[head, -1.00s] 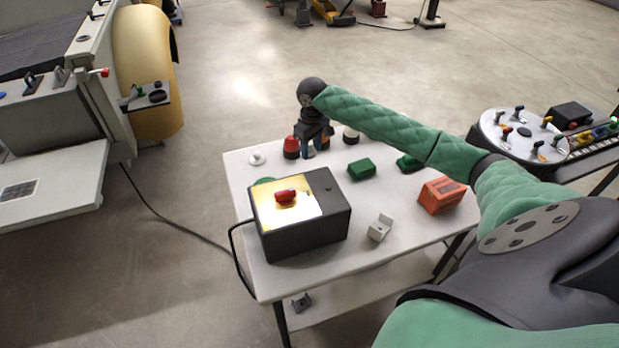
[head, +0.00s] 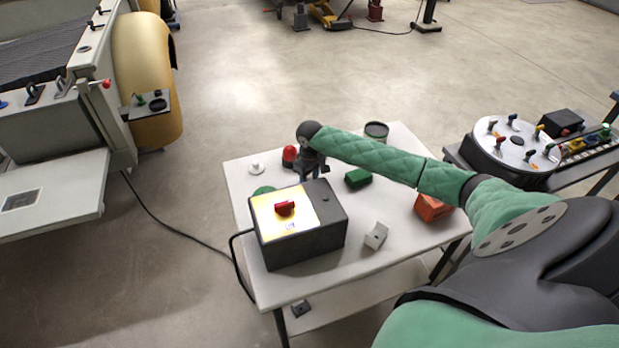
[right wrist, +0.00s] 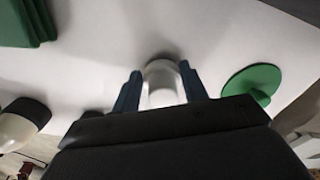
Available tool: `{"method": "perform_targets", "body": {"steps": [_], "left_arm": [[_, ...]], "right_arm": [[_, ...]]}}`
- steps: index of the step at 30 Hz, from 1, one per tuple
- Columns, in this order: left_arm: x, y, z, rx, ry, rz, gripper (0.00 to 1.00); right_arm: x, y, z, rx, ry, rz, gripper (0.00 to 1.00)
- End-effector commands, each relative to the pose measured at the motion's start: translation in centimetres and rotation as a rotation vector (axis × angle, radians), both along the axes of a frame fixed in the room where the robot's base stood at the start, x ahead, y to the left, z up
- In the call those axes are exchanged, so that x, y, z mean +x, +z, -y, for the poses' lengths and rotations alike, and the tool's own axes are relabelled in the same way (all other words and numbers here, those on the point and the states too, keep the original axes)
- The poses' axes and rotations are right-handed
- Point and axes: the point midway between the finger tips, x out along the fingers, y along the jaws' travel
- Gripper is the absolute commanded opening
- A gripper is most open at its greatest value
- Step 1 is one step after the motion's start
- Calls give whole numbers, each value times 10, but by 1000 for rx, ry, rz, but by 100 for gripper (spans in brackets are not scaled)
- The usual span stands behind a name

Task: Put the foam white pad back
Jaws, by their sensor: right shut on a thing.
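My right gripper (right wrist: 160,92) is shut, its blue fingers on either side of a pale white rounded piece (right wrist: 162,78). I cannot tell for sure that this is the foam white pad. In the head view my right gripper (head: 312,168) is low over the table behind the black box, which hides its fingertips and the held piece. In the right wrist view a white dome on a dark base (right wrist: 20,126) stands to the left. A small white disc with a knob (head: 256,168) lies at the table's left edge. My left gripper is not in view.
The white table (head: 340,262) carries a black box (head: 310,238) with a yellow top and red switch, a red dome (head: 289,153), a green disc (head: 263,190), a green block (head: 358,178), a grey bracket (head: 376,235), an orange box (head: 432,208) and a dark round container (head: 376,130).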

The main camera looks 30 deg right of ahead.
Motion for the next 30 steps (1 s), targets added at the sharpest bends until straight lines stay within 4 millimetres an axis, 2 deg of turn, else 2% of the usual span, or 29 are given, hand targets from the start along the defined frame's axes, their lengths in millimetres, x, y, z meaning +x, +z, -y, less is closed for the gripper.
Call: {"method": "perform_targets", "body": {"steps": [6,7,9,10,22,25,30], "left_arm": [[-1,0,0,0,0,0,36],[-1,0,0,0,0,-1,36],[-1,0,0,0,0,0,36],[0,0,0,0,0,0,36],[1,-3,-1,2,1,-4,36],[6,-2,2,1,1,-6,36],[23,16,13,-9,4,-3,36]], "right_arm": [[0,-1,0,0,0,0,22],[0,-1,0,0,0,0,49],[0,-1,0,0,0,0,63],[0,-1,0,0,0,0,66],[1,6,0,0,1,1,66],[1,17,0,2,1,3,66],[1,49,1,1,1,4,66]]}}
